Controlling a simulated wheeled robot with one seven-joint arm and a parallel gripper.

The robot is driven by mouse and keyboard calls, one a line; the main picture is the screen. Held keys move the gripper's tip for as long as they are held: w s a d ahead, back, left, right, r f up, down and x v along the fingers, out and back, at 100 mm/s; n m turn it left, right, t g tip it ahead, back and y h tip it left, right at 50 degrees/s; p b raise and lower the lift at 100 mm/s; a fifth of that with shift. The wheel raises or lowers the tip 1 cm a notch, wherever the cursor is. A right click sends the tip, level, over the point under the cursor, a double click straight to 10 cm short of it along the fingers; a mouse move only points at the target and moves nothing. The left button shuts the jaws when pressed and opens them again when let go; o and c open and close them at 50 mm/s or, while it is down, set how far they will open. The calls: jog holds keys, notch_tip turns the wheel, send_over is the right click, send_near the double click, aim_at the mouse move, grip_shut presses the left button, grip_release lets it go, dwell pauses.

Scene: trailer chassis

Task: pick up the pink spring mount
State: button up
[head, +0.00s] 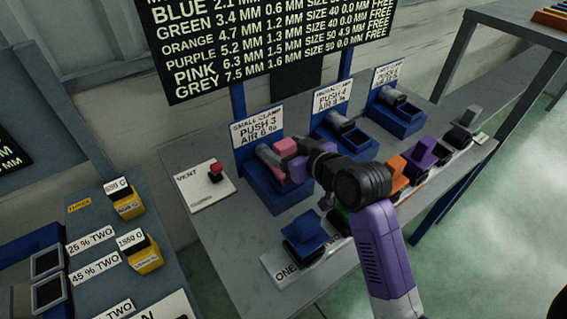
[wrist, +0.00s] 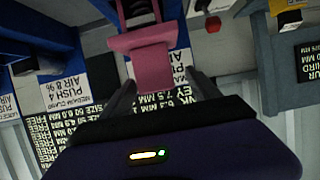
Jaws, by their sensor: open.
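The pink spring mount (head: 287,147) sits at the blue small clamp fixture (head: 262,186), under the "PUSH 3" sign, in the head view. In the wrist view the pink spring mount (wrist: 152,68) fills the upper middle, with a flat block nearest me and a narrower part beyond. My gripper (head: 303,156) is at the mount's right side in the head view and partly hides it. In the wrist view my gripper (wrist: 162,84) is open, with one dark finger on each side of the pink block. I cannot tell whether either finger touches it.
Two more blue clamp fixtures (head: 345,141) stand farther along the grey bench (head: 205,158). A vent plate with a red button (head: 215,168) lies left of the small clamp. Blue, orange and purple mounts (head: 422,152) line the bench front. A sign board (head: 270,45) hangs behind.

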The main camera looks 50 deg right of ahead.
jog(key=shift+d+f+p+x, duration=0.1)
jog(key=shift+p+x, duration=0.1)
jog(key=shift+x, duration=0.9)
jog(key=shift+d+f+p+x, duration=0.1)
jog(key=shift+f+p+x, duration=0.1)
jog(key=shift+x, duration=0.85)
jog(key=shift+s, duration=0.2)
grip_shut()
jog(key=shift+r, duration=0.15)
